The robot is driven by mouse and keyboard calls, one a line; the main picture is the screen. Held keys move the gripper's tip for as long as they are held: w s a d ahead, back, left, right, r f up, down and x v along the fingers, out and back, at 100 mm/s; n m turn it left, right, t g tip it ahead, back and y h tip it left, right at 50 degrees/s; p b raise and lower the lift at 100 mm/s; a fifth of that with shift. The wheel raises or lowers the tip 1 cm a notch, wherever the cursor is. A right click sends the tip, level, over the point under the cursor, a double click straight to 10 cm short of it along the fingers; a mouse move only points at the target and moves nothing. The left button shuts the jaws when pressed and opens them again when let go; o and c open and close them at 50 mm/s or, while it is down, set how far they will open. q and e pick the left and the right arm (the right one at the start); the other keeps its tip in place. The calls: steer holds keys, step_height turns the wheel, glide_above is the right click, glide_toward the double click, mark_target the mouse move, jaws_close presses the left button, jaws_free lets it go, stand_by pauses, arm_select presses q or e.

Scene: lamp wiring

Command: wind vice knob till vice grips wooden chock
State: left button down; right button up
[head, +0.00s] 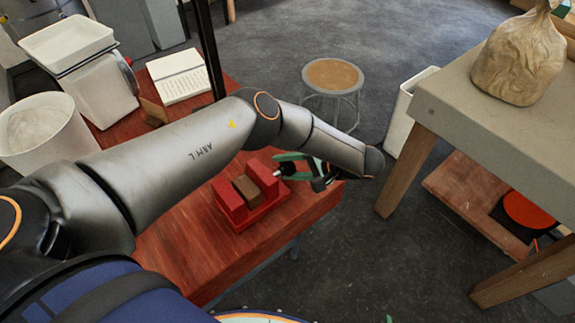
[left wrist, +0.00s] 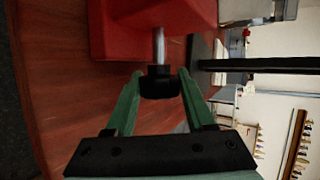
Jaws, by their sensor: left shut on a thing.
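The red vice (head: 232,208) stands on the red-brown wooden table, with the brown wooden chock (head: 246,190) between its two jaws. I cannot tell whether both jaws touch the chock. My left gripper (head: 281,167) is at the right side of the vice, with green fingers. In the left wrist view the fingers are shut on the black vice knob (left wrist: 159,84), one on each side. A metal screw (left wrist: 158,45) runs from the knob into the red vice body. My right gripper is not in view.
A round stool (head: 333,74) stands behind. A grey-topped bench (head: 470,110) with a sack (head: 517,60) is at right, across open floor.

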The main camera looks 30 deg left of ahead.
arm_select(q)
steer(key=shift+a, duration=0.1)
steer(key=c, duration=0.5)
jaws_free()
steer(key=shift+b+v, duration=2.05)
steer(key=shift+v, duration=4.2)
